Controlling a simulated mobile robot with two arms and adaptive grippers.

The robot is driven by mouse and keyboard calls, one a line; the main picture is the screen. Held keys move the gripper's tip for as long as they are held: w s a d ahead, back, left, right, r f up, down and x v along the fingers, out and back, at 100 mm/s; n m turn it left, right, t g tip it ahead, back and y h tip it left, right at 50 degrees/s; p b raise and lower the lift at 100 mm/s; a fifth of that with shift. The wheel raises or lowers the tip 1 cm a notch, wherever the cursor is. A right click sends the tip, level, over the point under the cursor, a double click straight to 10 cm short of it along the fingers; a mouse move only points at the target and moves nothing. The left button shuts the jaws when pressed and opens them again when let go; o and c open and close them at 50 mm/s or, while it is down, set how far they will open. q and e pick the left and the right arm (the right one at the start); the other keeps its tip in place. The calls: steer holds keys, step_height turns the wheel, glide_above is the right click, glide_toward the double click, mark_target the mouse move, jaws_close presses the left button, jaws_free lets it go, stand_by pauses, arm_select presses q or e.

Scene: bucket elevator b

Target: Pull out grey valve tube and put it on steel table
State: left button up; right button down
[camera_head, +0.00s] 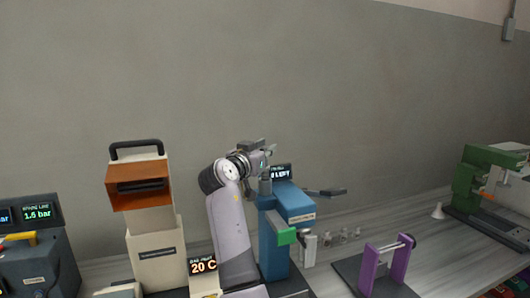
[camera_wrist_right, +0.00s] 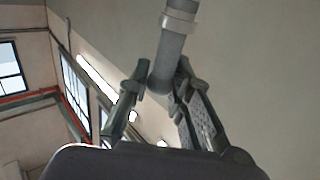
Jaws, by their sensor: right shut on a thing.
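My right gripper (camera_head: 262,156) is raised above the blue machine (camera_head: 295,203). In the right wrist view, its fingers (camera_wrist_right: 158,88) are shut on the end of a grey tube (camera_wrist_right: 172,48) with a lighter collar, which I take for the grey valve tube. In the head view, a short grey upright piece (camera_head: 265,187) shows below the gripper at the machine's left side. Whether the tube is still seated in the machine is hard to tell. My left gripper is not in view. I cannot identify the steel table for sure.
A beige machine with an orange head (camera_head: 138,186) stands left of my right arm. A "20 C" display (camera_head: 203,265) is close to that arm. A purple stand (camera_head: 398,262) and a green machine (camera_head: 470,185) are on the right. Some bench surface (camera_head: 440,240) between them is bare.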

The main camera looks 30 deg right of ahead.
steer(key=shift+r+p, duration=0.95)
steer(key=shift+r, duration=1.25)
steer(key=shift+r, duration=0.1)
steer(key=shift+r+p, duration=1.05)
steer(key=shift+r, duration=0.85)
